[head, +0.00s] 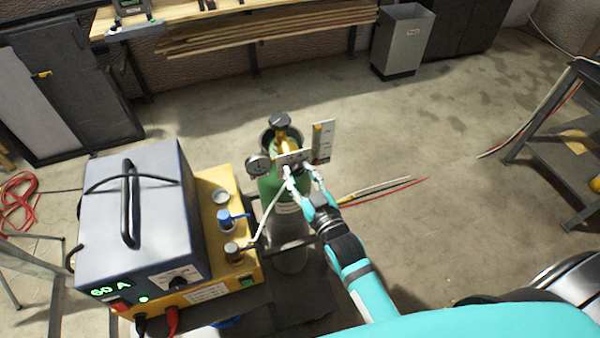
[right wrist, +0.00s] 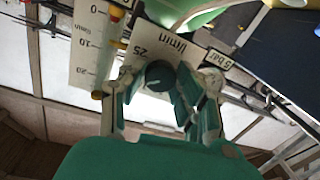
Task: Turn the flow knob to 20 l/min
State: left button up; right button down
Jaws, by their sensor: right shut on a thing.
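The flow knob (right wrist: 160,76) is a dark round knob on a white plate (right wrist: 150,48) marked "25" and "l/min". My right gripper (right wrist: 165,88) has its fingers on either side of it and is shut on it; in the head view the gripper (head: 304,178) reaches the front of the regulator. Beside the knob stands the flow scale (right wrist: 88,42), marked 0, 10 and 20, seen upside down; it also shows in the head view (head: 323,140). A red and yellow piece is near its 0 end. I cannot read the knob's setting. My left gripper is out of view.
The green gas cylinder (head: 268,198) carries a round gauge (head: 258,165) and a black-topped valve (head: 281,120). A grey and yellow welding machine (head: 150,215) showing "60 A" stands close at left. Rods (head: 375,190) lie on the floor at right, otherwise mostly clear.

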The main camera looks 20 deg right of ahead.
jog(key=shift+m, duration=1)
jog(key=c, duration=0.9)
grip_release()
jog(key=shift+c, duration=0.2)
jog(key=s+d, duration=0.1)
jog(key=s, duration=1.1)
jog(key=shift+d, duration=0.2)
